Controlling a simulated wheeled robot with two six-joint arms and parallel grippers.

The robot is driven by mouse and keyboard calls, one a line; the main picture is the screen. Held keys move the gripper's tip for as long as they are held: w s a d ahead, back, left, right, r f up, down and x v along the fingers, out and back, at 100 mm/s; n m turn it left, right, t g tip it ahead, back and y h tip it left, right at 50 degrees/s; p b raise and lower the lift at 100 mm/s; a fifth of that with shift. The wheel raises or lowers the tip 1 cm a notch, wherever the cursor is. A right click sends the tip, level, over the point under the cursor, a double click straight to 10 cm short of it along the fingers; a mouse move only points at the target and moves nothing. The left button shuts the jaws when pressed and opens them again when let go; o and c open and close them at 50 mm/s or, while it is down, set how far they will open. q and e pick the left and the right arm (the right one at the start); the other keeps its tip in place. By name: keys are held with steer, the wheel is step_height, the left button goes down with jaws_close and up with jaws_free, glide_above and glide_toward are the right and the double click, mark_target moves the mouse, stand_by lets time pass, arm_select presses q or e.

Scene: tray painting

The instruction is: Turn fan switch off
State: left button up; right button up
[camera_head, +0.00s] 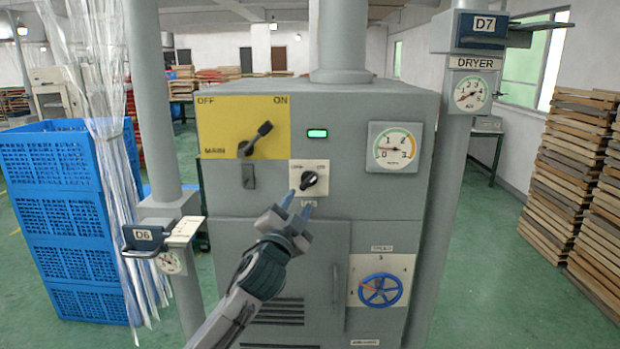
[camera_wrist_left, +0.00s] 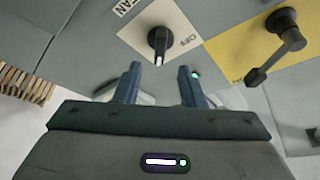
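The fan switch is a dark knob (camera_head: 309,181) on a pale square plate on the grey cabinet's front. In the left wrist view the knob (camera_wrist_left: 159,41) shows close up, with its white mark toward my fingers and "OFF" printed on the plate. A "FAN" label (camera_wrist_left: 131,7) is partly cut off there. My left gripper (camera_head: 298,204) is just below and in front of the knob. Its two fingers are apart and empty; in the wrist view the gripper (camera_wrist_left: 158,73) has the knob beyond the gap, not between the fingertips. My right gripper is out of view.
The yellow main switch panel (camera_head: 220,130) with a black lever (camera_head: 256,140) is up and left of the knob. A gauge (camera_head: 394,148) and a blue handwheel (camera_head: 380,289) are to its right. Posts flank the cabinet; blue crates (camera_head: 65,220) stand left.

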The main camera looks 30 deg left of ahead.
mark_target(308, 185)
arm_select(q)
steer(key=p+x, duration=0.3)
steer(key=x, duration=0.4)
steer(key=shift+w+a+r, duration=0.1)
steer(key=shift+w+a, duration=0.05)
steer(key=shift+w, duration=0.15)
jaws_close()
